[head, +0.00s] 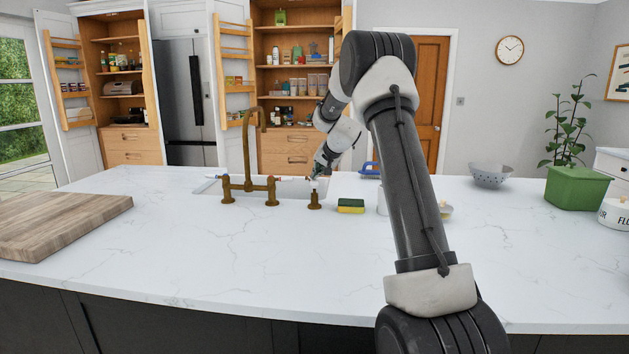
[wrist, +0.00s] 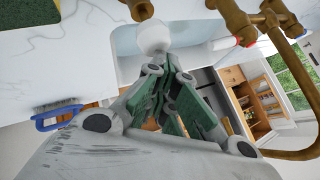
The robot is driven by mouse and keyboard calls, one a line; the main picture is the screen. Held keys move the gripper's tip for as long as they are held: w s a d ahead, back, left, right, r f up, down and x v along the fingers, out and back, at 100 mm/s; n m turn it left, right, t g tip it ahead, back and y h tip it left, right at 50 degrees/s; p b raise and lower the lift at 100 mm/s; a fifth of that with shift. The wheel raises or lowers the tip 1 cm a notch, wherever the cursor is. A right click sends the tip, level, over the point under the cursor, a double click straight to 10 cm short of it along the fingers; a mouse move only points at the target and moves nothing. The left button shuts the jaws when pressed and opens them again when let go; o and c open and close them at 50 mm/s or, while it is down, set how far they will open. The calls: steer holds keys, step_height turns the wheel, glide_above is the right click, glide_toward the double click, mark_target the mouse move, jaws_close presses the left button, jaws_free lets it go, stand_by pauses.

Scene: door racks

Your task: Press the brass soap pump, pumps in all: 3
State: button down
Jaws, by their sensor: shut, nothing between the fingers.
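The brass soap pump (head: 314,202) stands upright on the white counter beside the sink, right of the brass tap. In the wrist view its brass body (wrist: 140,9) is at the top edge, with a round white knob (wrist: 153,37) on it. My gripper (head: 317,176) is just above the pump in the head view. In the wrist view its fingers (wrist: 167,62) are shut and empty, with the tips close to the white knob. I cannot tell whether they touch it. The pump's top is partly hidden by the gripper in the head view.
The brass tap (head: 248,185) stands left of the pump, in front of the sink (head: 290,186). A yellow and green sponge (head: 351,206) lies close on the right. A wooden board (head: 65,222) is at far left, a colander (head: 491,175) at right. The front counter is clear.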

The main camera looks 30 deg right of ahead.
steer(key=shift+f, duration=0.4)
stand_by(0.4)
steer(key=shift+r, duration=1.3)
steer(key=shift+r, duration=2.55)
step_height(320, 180, up, 4)
steer(key=shift+f, duration=0.1)
steer(key=shift+f, duration=0.1)
